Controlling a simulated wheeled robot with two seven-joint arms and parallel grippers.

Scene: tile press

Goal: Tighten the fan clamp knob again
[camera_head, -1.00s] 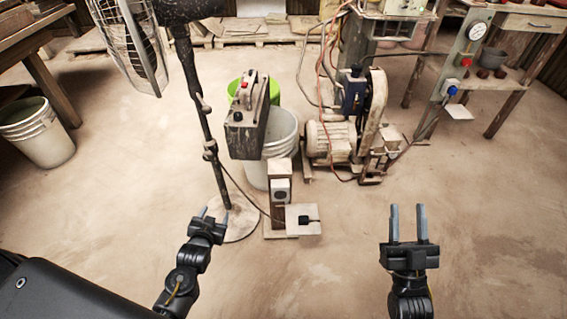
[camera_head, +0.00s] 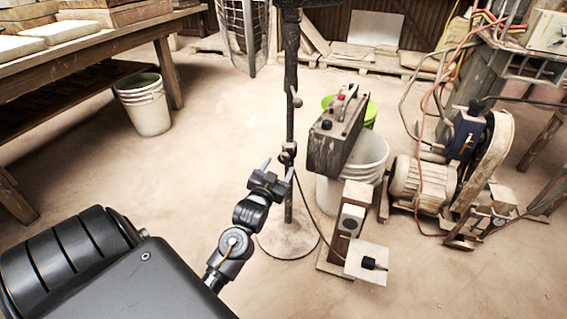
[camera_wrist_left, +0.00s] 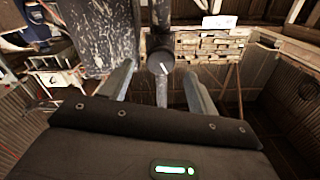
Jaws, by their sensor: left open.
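The fan stand is a dark upright pole (camera_head: 290,95) on a round base (camera_head: 288,240), with part of the fan cage (camera_head: 240,35) at the top edge. A small dark clamp (camera_head: 288,150) sits on the pole. In the left wrist view a round dark knob (camera_wrist_left: 160,64) with a pale line across its face shows in front of the pole (camera_wrist_left: 161,92). My left gripper (camera_head: 277,168) is open, close to the clamp in the head view. In the left wrist view the knob lies beyond and between its fingers (camera_wrist_left: 160,82), with no visible contact. My right gripper is out of view.
A dark speckled control box (camera_head: 336,135) stands right of the pole, also at upper left in the wrist view (camera_wrist_left: 100,35). Behind it is a white bucket (camera_head: 368,160).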

